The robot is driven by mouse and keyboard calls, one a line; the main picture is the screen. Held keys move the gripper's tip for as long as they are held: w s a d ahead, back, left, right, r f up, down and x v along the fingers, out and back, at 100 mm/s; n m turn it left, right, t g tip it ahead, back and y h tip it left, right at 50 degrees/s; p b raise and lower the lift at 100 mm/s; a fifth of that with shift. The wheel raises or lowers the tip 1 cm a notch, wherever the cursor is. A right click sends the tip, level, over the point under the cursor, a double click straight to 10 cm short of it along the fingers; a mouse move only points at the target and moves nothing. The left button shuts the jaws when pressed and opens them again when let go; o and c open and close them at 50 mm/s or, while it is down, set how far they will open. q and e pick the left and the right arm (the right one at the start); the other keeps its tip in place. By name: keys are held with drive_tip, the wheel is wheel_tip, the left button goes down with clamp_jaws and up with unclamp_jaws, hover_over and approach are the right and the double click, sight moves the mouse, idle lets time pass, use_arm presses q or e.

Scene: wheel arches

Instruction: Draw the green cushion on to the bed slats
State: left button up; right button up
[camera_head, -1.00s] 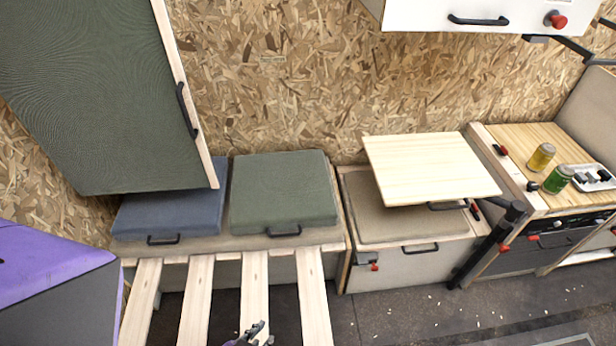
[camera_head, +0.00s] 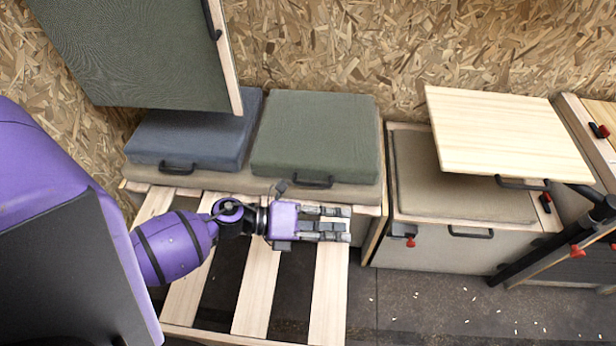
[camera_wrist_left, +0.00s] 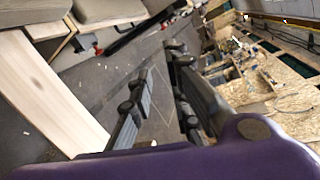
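The green cushion (camera_head: 315,130) lies flat on the bench against the back wall, with a black handle (camera_head: 312,181) on its front edge. The pale wooden bed slats (camera_head: 257,295) run forward from the bench, with dark gaps between them. My left gripper (camera_head: 348,224) is over the slats, in front of the cushion and apart from its handle, with its fingers pointing right. In the left wrist view, the fingers (camera_wrist_left: 158,64) are spread and nothing is between them. A slat (camera_wrist_left: 45,90) shows beside them. My right gripper is not in view.
A blue cushion (camera_head: 195,135) with its own handle lies left of the green one. A green door panel (camera_head: 140,45) hangs above it. To the right, a wooden tabletop (camera_head: 510,135) overhangs a beige-topped box (camera_head: 460,205).

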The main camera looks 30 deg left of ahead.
use_arm(q)
drive_tip(key=w+a+f+m+g+y+b, duration=0.2)
drive_tip(key=w+a+f+m+g+b, duration=0.25)
drive_tip(key=m, duration=0.45)
drive_tip(key=m+g+y+b, duration=0.2)
drive_tip(key=m+y+b, duration=0.2)
drive_tip(key=m+y, duration=0.2)
hover_over(302, 183)
drive_tip(key=shift+d+f, duration=0.15)
drive_tip(key=shift+f, duration=0.05)
drive_tip(key=shift+w+a+r, duration=0.1)
drive_tip(key=shift+a+r, duration=0.1)
drive_tip(key=shift+a, duration=0.05)
drive_tip(key=shift+d+f, duration=0.1)
